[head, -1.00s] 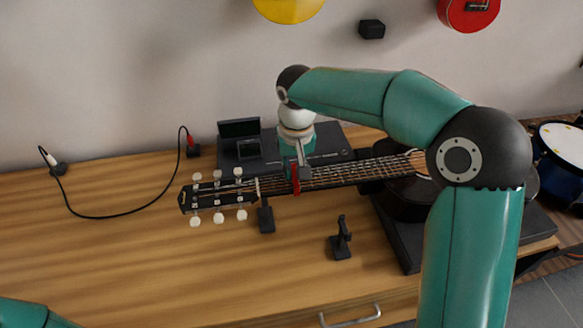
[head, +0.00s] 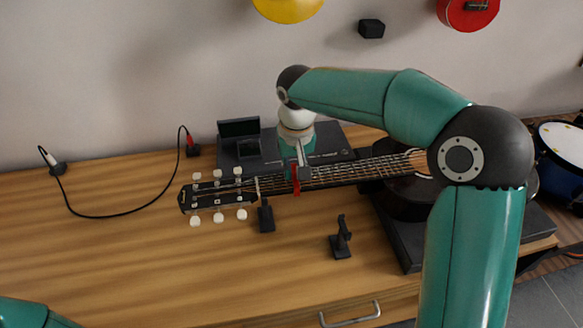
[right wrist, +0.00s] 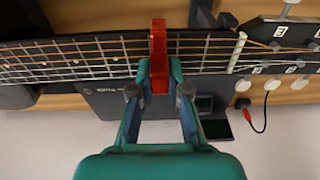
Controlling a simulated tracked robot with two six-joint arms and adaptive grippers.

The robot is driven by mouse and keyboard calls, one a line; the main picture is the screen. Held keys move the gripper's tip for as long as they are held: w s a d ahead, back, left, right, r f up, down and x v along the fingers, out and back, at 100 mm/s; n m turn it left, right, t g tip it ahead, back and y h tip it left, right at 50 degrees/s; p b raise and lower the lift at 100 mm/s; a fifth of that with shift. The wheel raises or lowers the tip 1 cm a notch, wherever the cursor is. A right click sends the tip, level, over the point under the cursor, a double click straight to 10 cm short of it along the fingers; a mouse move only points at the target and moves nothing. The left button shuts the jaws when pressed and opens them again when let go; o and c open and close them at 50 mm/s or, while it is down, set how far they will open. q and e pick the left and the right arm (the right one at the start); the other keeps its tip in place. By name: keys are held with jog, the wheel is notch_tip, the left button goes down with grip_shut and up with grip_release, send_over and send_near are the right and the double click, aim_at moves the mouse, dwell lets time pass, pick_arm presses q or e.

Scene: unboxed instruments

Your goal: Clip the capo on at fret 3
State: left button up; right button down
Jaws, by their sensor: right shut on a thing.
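The red capo (head: 296,181) is at the guitar neck (head: 340,174), a short way from the nut on the body side. In the right wrist view the capo (right wrist: 159,55) stands upright across the strings, and the pale nut (right wrist: 237,52) is to its right. Which fret space it is at, I cannot tell surely. My right gripper (head: 301,168) is above the neck, and in the right wrist view the gripper (right wrist: 159,90) is shut on the capo's handle end. Whether the capo presses on the strings is unclear. My left gripper is out of view.
The headstock (head: 217,196) with white tuning pegs points left. A black neck rest (head: 266,216) stands under the neck. A small black stand (head: 341,238) is in front, and a dark flat device (head: 330,140) lies behind. A black cable (head: 110,216) lies at left. The front left table is clear.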

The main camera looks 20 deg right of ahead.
jog(key=shift+f, duration=0.3)
dwell(0.4)
jog(key=c, duration=1.1)
grip_release()
jog(key=r, duration=0.4)
jog(key=s+r, duration=0.1)
jog(key=r, duration=0.6)
jog(key=shift+s+a+r, duration=0.15)
jog(key=shift+s+r, duration=0.05)
jog(key=shift+r, duration=0.2)
jog(key=f, duration=0.4)
jog(key=w+f, duration=0.1)
jog(key=f, duration=0.6)
jog(key=shift+w+d+f, duration=0.15)
jog(key=shift+d+f, duration=0.05)
jog(key=shift+f, duration=0.2)
